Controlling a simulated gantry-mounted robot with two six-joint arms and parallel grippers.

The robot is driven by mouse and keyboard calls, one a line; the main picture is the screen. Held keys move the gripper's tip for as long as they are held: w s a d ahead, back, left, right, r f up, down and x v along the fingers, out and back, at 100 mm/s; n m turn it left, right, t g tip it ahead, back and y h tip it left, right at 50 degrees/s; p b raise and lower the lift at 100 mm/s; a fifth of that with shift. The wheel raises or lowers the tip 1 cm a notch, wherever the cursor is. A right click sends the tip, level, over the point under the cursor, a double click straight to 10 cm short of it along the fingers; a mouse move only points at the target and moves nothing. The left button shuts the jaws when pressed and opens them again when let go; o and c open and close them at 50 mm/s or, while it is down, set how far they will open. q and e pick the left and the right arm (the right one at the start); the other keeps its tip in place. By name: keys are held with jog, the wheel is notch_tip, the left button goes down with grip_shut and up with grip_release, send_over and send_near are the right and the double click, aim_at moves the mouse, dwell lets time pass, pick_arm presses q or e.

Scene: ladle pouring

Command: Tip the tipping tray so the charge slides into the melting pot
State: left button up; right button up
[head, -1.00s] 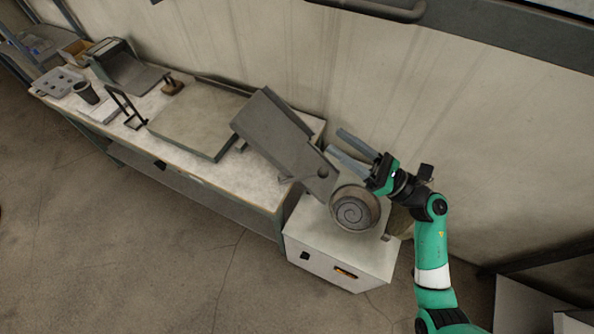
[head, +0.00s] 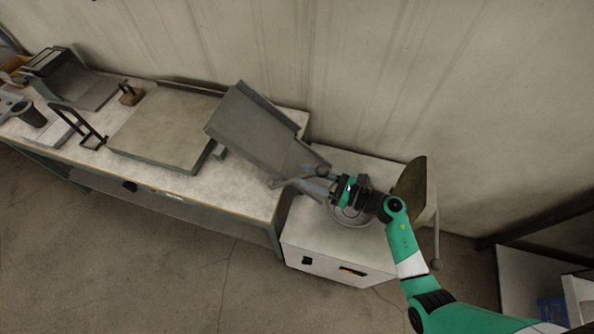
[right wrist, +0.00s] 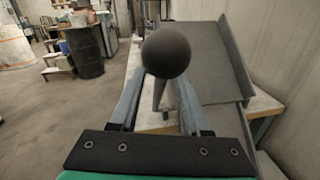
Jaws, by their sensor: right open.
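The grey tipping tray (head: 255,130) stands tilted at the bench's right end, its lower end towards the melting pot (head: 350,218). The pot is mostly hidden under my right gripper (head: 292,181) and arm. The gripper is open at the tray's lower end. In the right wrist view, a dark ball knob (right wrist: 167,52) on a thin rod stands in line with the space between the open fingers (right wrist: 158,95); I cannot tell whether they touch. The tray (right wrist: 205,60) lies beyond, to the right. I cannot make out any charge. My left gripper is out of view.
A raised round lid (head: 411,188) stands right of the pot on the white furnace box (head: 325,257). A flat plate (head: 165,130), a black wire stand (head: 85,130) and a dark cup (head: 32,117) are on the bench. A wall closes off the back.

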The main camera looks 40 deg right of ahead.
jog(key=x, duration=0.3)
jog(key=shift+w, duration=0.15)
grip_shut()
dwell(1.3)
